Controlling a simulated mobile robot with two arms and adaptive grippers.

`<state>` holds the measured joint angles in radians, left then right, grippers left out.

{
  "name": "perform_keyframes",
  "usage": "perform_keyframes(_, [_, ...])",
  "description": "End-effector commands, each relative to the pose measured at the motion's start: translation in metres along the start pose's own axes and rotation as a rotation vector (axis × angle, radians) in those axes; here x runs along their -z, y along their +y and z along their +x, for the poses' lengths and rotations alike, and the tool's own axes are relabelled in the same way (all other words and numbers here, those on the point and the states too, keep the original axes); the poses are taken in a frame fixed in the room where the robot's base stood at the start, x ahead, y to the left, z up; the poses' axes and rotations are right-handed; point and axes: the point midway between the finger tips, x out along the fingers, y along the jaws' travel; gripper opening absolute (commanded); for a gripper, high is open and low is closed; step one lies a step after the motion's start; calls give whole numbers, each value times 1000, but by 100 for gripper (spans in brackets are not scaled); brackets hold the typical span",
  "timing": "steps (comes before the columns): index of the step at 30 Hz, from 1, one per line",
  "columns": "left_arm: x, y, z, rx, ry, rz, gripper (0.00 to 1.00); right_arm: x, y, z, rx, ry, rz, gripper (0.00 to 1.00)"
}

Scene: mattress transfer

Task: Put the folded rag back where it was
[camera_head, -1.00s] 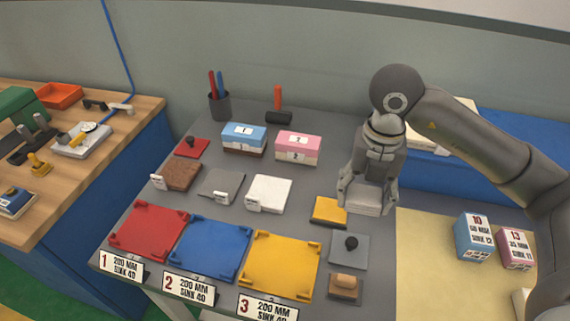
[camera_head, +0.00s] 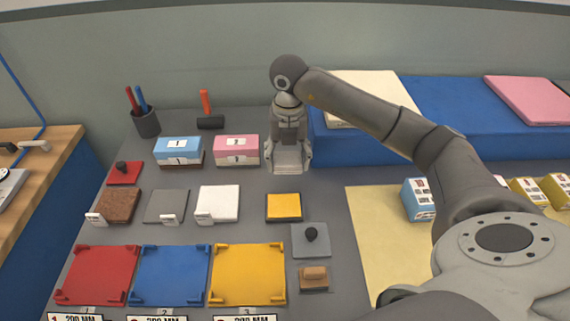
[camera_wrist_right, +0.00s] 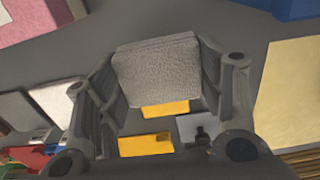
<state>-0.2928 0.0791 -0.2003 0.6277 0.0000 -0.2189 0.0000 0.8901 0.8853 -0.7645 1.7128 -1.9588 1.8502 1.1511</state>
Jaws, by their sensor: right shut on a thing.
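My right gripper (camera_head: 287,160) is at the back of the grey table, just right of the pink-and-white box. It is shut on the folded rag, a pale grey, thick pad. The rag (camera_wrist_right: 157,72) fills the middle of the right wrist view, between the two fingers. In the head view, the gripper partly hides it. The rag is behind the yellow block (camera_head: 283,207); whether it touches the table is unclear. My left gripper is in neither view.
The pink-and-white box (camera_head: 236,150) is close on the left, and the blue bench (camera_head: 365,150) close on the right. A grey plate with a black knob (camera_head: 310,240) and a tan block (camera_head: 313,277) stand nearer. Bare grey table lies between the gripper and the yellow block.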

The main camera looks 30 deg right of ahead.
Motion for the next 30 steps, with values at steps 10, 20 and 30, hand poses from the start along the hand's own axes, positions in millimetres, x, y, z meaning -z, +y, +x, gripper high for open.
perform_keyframes(10, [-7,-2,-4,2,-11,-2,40,-19,4,23,0,0,0,43])
perform_keyframes(20, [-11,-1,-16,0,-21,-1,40,-21,4,56,1,-1,-1,43])
perform_keyframes(30, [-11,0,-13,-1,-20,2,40,-21,5,60,0,-1,0,66])
